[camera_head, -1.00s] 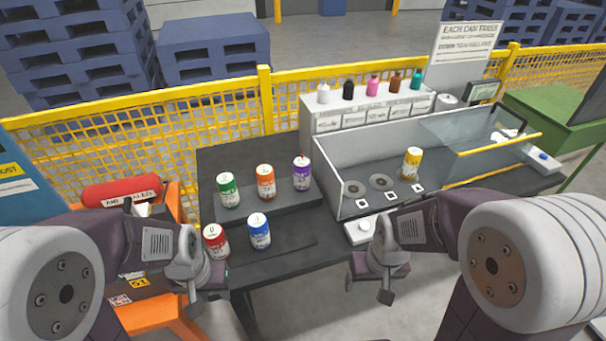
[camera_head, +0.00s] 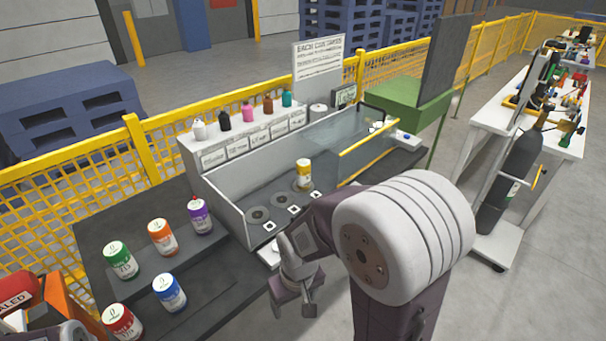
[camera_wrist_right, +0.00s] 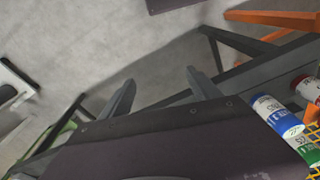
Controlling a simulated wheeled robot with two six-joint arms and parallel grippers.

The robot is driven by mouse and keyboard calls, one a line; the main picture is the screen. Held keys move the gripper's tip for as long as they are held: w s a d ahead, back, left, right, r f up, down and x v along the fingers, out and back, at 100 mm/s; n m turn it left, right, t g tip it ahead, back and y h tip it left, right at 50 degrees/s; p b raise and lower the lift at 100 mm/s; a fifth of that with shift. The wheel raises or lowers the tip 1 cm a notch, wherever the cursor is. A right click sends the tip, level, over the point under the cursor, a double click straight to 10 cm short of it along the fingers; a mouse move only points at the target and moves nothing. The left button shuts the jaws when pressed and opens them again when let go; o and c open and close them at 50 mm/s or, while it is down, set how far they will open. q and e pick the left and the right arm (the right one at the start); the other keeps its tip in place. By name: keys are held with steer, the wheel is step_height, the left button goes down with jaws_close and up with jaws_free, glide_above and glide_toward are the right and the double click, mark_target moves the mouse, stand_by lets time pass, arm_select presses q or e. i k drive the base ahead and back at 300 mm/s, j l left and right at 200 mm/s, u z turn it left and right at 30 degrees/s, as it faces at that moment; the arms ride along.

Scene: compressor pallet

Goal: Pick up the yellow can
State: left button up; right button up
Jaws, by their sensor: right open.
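The yellow can (camera_head: 304,174) stands upright in the glass-sided tray (camera_head: 222,216), on the rightmost of the round spots along it. My right gripper (camera_head: 293,308) is open and empty, in front of the table edge, below and nearer than the can. In the right wrist view its two fingers (camera_wrist_right: 160,84) are spread apart with only floor and table frame beyond them; the yellow can does not show there. My left gripper is out of view.
Green (camera_head: 118,260), orange (camera_head: 162,238), purple (camera_head: 200,216), blue (camera_head: 169,292) and red (camera_head: 121,322) cans stand on the dark table at left. Small bottles (camera_head: 248,111) line the shelf behind the tray. A yellow rail (camera_head: 368,158) is right of the can.

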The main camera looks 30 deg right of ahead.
mark_target(303, 165)
steer(key=i+l+u, duration=0.2)
steer(key=l+u, duration=0.3)
steer(key=l, duration=0.4)
steer(key=l+u, duration=0.45)
steer(key=l, duration=0.5)
steer(key=k+l+u, duration=0.15)
steer(key=l+u, duration=0.35)
steer(key=l, duration=0.4)
